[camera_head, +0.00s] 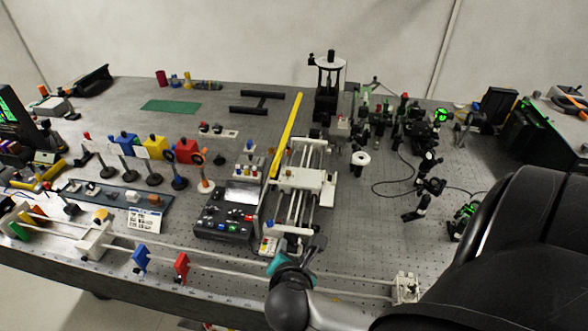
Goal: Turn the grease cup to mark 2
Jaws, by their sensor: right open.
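My right gripper (301,243) is at the lower middle, at the front end of a white and silver rail stage (302,180). Its dark fingers are small and partly hidden by my own wrist, and they are open. They are close to a white bar at the stage's front end; I cannot tell whether they touch it. I cannot pick out the grease cup or its marks for certain; they are too small or hidden near the gripper. My left gripper is not in view.
A dark control box (222,222) stands left of the stage, and a yellow bar (286,135) lies along its left side. Black optical mounts and cables crowd the right. A long rail with a blue clip (141,258) and a red clip (181,267) runs along the front edge.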

